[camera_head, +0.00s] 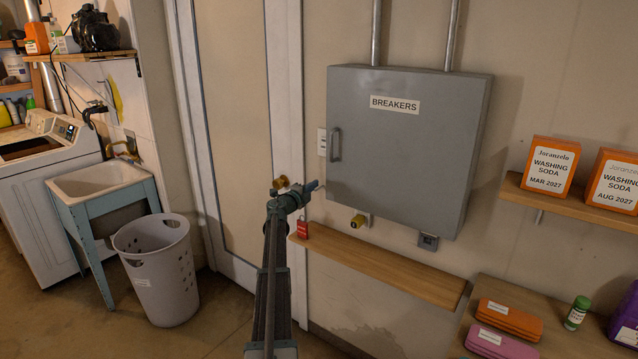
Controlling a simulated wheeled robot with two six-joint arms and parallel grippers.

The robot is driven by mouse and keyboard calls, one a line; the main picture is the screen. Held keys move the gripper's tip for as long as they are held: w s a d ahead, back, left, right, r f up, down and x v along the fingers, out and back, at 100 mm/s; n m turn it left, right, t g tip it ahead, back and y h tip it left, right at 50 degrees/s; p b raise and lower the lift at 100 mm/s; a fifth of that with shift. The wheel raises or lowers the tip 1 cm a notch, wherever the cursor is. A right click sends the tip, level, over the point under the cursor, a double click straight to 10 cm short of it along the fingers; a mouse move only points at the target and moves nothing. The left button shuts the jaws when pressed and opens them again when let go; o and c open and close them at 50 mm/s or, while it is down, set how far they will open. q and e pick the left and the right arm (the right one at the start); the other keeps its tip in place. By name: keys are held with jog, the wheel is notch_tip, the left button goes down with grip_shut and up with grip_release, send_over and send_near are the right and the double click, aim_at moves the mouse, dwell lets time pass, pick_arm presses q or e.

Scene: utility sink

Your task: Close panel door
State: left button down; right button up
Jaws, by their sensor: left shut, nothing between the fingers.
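The grey panel door (400,140) is on the wall-mounted breaker box, with a white BREAKERS label and a grey handle (336,145) near its left edge. The door looks flush with the box, with no gap visible. Whether it is latched cannot be told. My left gripper (315,186) is shut and empty, just left of the door's lower left corner and below the handle. Its tip is close to the door's edge; contact cannot be told. My right gripper is not in view.
A narrow wooden shelf (390,266) with a red padlock-like item (302,230) runs below the box. A beige door (232,120) with a brass knob (280,182) is left. Orange washing soda boxes (550,166) stand on a shelf at right. A laundry basket (155,270) stands left.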

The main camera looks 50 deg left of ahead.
pick_arm(q)
jog(key=v, duration=0.8)
jog(key=shift+s, duration=0.35)
jog(key=shift+d, duration=0.1)
